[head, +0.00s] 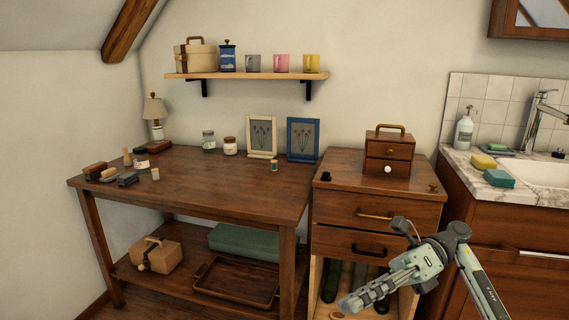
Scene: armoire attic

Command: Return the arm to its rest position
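My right arm comes in from the lower right, in front of the wooden cabinet. Its gripper (352,302) points down and to the left, before the open shelf of the cabinet. I see it from the side, so the gap between its fingers cannot be made out. No object shows in it. My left gripper is not in view.
The wooden cabinet (340,205) has two drawers, and a small wooden chest (389,153) stands on it. To the left is a workbench (225,180) with jars, frames and brushes. A sink counter (462,168) is at the right. Floor shows at the lower left.

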